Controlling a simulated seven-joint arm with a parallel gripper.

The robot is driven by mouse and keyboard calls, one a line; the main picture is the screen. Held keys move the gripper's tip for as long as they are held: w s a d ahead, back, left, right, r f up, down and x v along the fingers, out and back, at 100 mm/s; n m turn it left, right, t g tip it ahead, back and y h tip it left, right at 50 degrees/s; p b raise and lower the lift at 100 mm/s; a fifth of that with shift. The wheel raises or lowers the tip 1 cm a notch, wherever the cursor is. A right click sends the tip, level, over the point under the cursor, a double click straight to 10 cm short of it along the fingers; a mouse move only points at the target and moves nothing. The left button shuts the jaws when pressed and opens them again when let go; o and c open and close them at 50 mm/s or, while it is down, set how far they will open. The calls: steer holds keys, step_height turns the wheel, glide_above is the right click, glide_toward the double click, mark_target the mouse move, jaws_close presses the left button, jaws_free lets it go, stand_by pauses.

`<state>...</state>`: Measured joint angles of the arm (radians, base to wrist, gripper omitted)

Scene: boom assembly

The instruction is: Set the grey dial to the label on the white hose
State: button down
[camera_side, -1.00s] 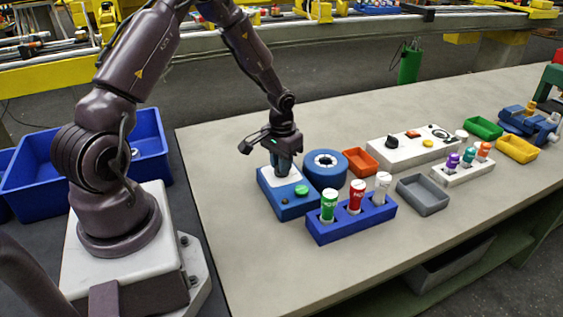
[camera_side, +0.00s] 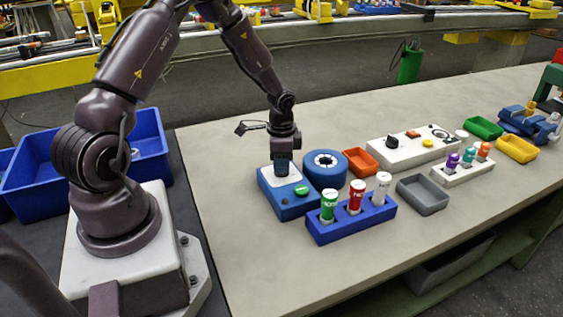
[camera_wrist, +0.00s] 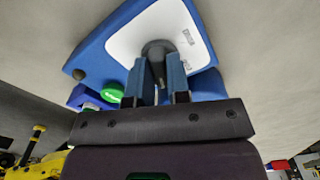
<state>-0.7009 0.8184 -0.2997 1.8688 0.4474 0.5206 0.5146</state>
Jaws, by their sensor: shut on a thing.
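The grey dial (camera_wrist: 157,52) sits on the white face (camera_wrist: 128,42) of a blue box (camera_side: 290,206). My gripper (camera_side: 281,172) points down over this box and is shut on the dial, one blue finger on each side, as the wrist view (camera_wrist: 157,82) shows. In the side view the fingers hide the dial. Small printed labels (camera_wrist: 188,37) show on the white face, too small to read. The white hose (camera_side: 381,187) stands upright in the right slot of a blue rack (camera_side: 335,233). Its label is too small to read.
A green hose (camera_side: 328,205) and a red hose (camera_side: 356,196) share the rack. The box also has a green button (camera_side: 301,190). A blue round reel (camera_side: 325,168) stands close to the right of my gripper. The table's front left is clear.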

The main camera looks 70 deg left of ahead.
steer(key=shift+m, duration=0.5)
steer(key=c, duration=1.1)
jaws_free()
step_height(320, 180, up, 13)
steer(key=shift+r, duration=0.1)
